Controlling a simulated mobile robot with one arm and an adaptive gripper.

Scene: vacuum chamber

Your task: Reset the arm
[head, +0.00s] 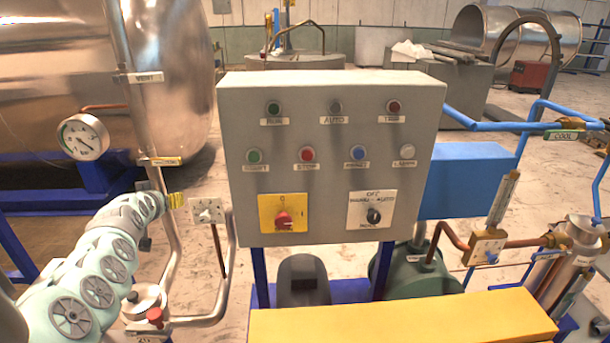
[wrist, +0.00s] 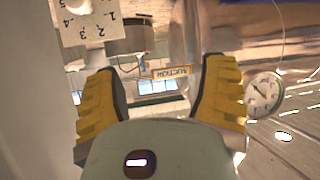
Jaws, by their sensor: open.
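My arm (head: 100,265) reaches up from the lower left of the head view. My gripper (head: 175,201) is at its end, just left of a small white dial plate (head: 207,211) and left of the control panel (head: 335,165). In the wrist view my gripper (wrist: 160,68) shows two yellow ridged fingers spread wide apart, with nothing held between them. The suction label (wrist: 171,72) shows upside down beyond the fingers, and the numbered dial plate (wrist: 88,22) is at the upper left. Whether a finger touches the pipe or plate cannot be told.
A steel tank (head: 100,65) fills the upper left, with a pressure gauge (head: 83,137) and a vertical pipe (head: 140,95) close to my arm. A yellow cover (head: 400,318) lies in front of the panel. Blue pipes (head: 475,120) and a valve (head: 487,247) stand at the right.

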